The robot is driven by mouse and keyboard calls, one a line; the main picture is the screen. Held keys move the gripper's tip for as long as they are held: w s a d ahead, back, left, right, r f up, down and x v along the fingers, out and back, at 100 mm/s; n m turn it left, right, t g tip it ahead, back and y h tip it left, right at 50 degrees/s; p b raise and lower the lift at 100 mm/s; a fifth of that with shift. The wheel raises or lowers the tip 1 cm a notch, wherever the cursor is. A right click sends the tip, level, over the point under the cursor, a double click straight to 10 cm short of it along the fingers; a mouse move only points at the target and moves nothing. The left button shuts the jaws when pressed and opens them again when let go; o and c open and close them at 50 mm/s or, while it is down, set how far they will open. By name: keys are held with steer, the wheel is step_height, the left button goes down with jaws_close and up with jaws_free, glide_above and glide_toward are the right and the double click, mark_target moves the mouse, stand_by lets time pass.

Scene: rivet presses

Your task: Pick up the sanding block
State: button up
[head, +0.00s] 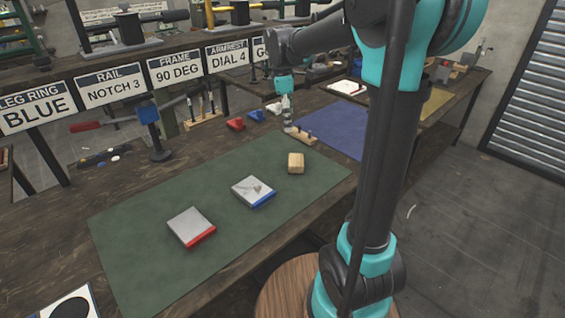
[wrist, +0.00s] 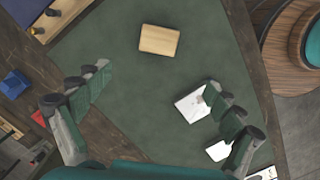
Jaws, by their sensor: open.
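The sanding block is a small tan, wood-coloured block (head: 296,163). It lies on the green mat (head: 133,232), near the mat's far right end in the head view. In the wrist view the block (wrist: 159,40) lies above the middle, ahead of the fingertips and apart from them. My gripper (wrist: 157,82) is open and empty, with its two fingers spread wide left and right over the mat. In the head view it hangs small and partly hard to make out, above the bench behind the block.
A red-edged plate (head: 191,227) and a blue-edged plate (head: 253,191) lie on the mat. A blue-headed stand (head: 148,113) is further left.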

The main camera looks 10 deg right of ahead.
glide_above(296, 159)
steer(key=a, duration=0.2)
steer(key=f, duration=1.1)
steer(key=shift+d+f, duration=0.2)
steer(key=shift+f, duration=0.15)
steer(key=f, duration=0.1)
steer(key=d+f, duration=0.1)
steer(key=f, duration=0.2)
steer(key=shift+d+f, duration=0.1)
steer(key=shift+d, duration=0.15)
steer(key=shift+f, duration=0.5)
steer(key=c, duration=1.4)
steer(key=shift+r, duration=0.1)
step_height(296, 159, up, 20)
steer(key=shift+f, duration=0.1)
